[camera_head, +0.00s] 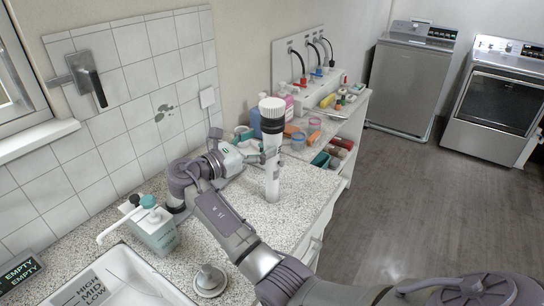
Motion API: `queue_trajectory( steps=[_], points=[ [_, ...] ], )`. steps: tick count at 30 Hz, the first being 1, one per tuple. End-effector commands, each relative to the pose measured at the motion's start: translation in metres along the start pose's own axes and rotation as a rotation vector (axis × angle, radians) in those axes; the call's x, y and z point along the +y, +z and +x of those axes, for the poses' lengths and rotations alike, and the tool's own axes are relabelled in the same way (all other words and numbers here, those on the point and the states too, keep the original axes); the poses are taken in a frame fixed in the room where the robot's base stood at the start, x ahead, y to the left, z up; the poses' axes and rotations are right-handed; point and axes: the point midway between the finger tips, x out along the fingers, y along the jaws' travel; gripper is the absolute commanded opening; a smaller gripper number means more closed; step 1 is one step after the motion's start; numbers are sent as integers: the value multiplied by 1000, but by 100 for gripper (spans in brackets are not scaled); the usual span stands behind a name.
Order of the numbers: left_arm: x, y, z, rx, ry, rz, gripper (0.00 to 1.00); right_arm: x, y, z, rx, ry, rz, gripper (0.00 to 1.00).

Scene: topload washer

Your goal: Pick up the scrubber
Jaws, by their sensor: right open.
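A tall white item with a black band near its upper part (272,182) stands upright on the speckled counter. It may be the scrubber; I cannot tell for sure. My right arm reaches in from the lower right and bends back at the wrist. My right gripper (259,152) is open, its fingers pointing right, close beside the tall item at the height of its black part. I cannot tell whether the fingers touch it. The gripper partly covers the counter behind. My left gripper is not in view.
A grey-green pump bottle (156,232) stands by the sink (120,288) at the lower left. Bottles and cups (314,124) crowd the counter's far end. A topload washer (409,86) and a front-loading machine (496,106) stand at the back. The floor (400,200) is clear.

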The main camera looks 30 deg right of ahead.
Motion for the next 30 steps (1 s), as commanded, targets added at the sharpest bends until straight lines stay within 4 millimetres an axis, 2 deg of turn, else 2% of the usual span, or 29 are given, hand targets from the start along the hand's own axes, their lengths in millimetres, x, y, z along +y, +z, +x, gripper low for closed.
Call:
queue_trajectory(
  steps=[3,7,14,17,28,29,30],
  points=[
    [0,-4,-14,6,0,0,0,-3,7,20,-1,-3,-2,80],
    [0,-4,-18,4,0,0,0,-3,4,37,-1,-3,-2,80],
    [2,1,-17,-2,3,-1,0,-3,2,40,1,0,-1,80],
    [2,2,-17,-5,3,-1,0,-3,2,40,1,0,-1,66],
    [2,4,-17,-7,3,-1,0,-3,2,40,0,-1,0,5],
    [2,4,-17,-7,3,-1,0,-3,2,40,0,-1,0,0],
    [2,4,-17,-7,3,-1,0,-3,2,40,0,-1,0,0]
  ],
)
